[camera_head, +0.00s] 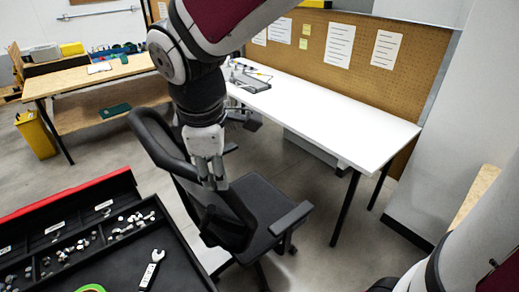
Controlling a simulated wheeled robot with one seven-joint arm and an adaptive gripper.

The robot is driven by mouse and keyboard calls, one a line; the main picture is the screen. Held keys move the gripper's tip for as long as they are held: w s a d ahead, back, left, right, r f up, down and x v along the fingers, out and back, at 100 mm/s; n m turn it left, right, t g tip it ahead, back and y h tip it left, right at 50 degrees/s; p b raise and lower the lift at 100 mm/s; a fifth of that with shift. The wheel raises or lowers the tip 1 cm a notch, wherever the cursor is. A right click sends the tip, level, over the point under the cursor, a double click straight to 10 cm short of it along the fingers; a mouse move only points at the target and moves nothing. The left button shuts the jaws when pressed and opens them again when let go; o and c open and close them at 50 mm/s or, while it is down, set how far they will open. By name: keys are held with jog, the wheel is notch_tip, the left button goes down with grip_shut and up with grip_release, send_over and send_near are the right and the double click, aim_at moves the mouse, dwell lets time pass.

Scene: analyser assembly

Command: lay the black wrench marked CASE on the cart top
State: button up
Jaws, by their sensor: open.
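A wrench (151,270) lies on the black top of the cart (185,265) at the lower left, near the picture's bottom edge. Its jaw end looks pale and its handle mixes pale and dark. Any marking on it is too small to read. My gripper (213,184) hangs fingers down, above and right of the wrench in the picture, in front of the office chair. It is open with nothing visible between its fingers, and apart from the wrench.
Compartments with small parts (60,245) fill the cart's left side, and a green ring (90,288) lies near the bottom edge. An office chair (265,205) stands right of the cart. Behind are a white desk (330,120) and a wooden workbench (90,75).

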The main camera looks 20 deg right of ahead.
jog(key=s+d+r+m+t, duration=0.1)
jog(key=s+d+r+m, duration=0.1)
jog(key=s+d+m, duration=0.2)
jog(key=s+d+r+m+t+y, duration=0.1)
jog(key=s+d+r+m, duration=0.2)
jog(key=s+m, duration=0.6)
jog(key=shift+s+d+m, duration=0.35)
jog(key=shift+d+m, duration=0.05)
jog(key=shift+d, duration=0.55)
